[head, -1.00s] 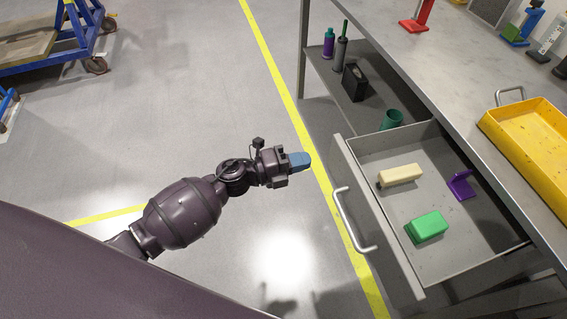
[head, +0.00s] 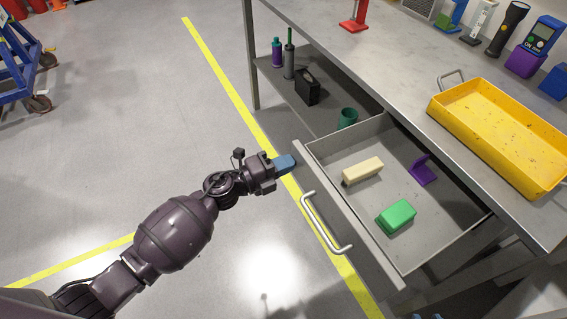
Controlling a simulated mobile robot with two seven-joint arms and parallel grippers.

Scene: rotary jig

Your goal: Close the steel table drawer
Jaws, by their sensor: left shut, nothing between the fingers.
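The steel table drawer (head: 345,228) is pulled well out from under the steel table (head: 375,62). Its front carries a bar handle (head: 322,226). Inside lie a cream block (head: 362,171), a green block (head: 397,216) and a purple angled piece (head: 422,171). My left gripper (head: 287,163) has blue fingertips and is shut and empty. It is just left of the drawer front's far end, above the floor, and seems not to touch it. My right gripper is out of view.
A yellow tray (head: 490,145) sits on the tabletop near its edge. A lower shelf (head: 325,105) holds bottles, a black box and a green cup. A blue cart (head: 20,75) stands far left. The floor left of the drawer is clear.

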